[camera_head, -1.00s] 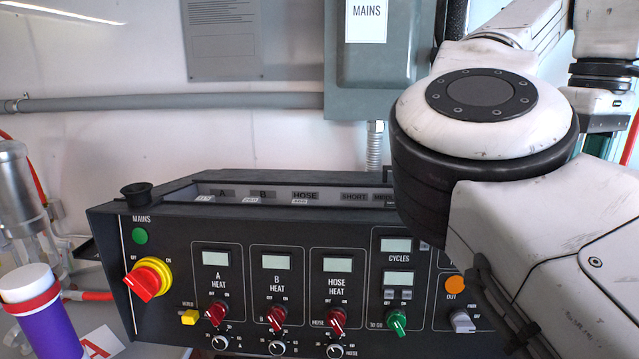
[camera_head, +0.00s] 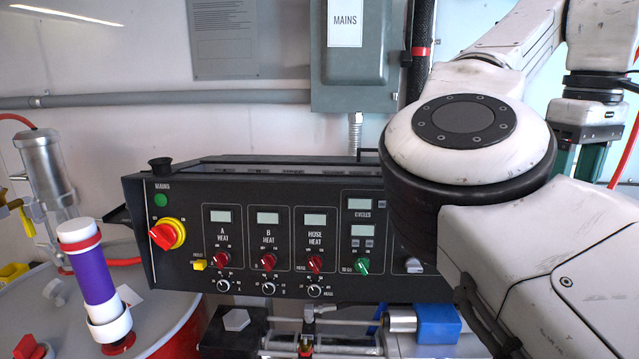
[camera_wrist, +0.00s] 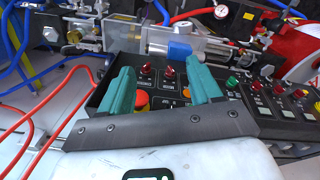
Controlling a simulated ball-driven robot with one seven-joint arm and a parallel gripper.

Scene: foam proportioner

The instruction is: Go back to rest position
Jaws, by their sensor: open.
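My gripper shows in the wrist view (camera_wrist: 160,88) with two teal fingers spread wide apart and nothing between them. Beyond the fingers is the black control panel (camera_wrist: 172,76), tilted in that view. In the head view my white arm is folded at the right, with part of the teal fingers (camera_head: 591,160) showing at the right behind it. The control panel (camera_head: 290,215) stands at the centre in the head view, left of the fingers. My arm hides its right end. The fingers appear apart from the panel.
A grey MAINS box (camera_head: 355,55) hangs on the back wall. At the left, a purple cylinder (camera_head: 95,280) stands on a drum lid (camera_head: 170,312). Red and blue hoses (camera_wrist: 35,118) cross the wrist view's left side.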

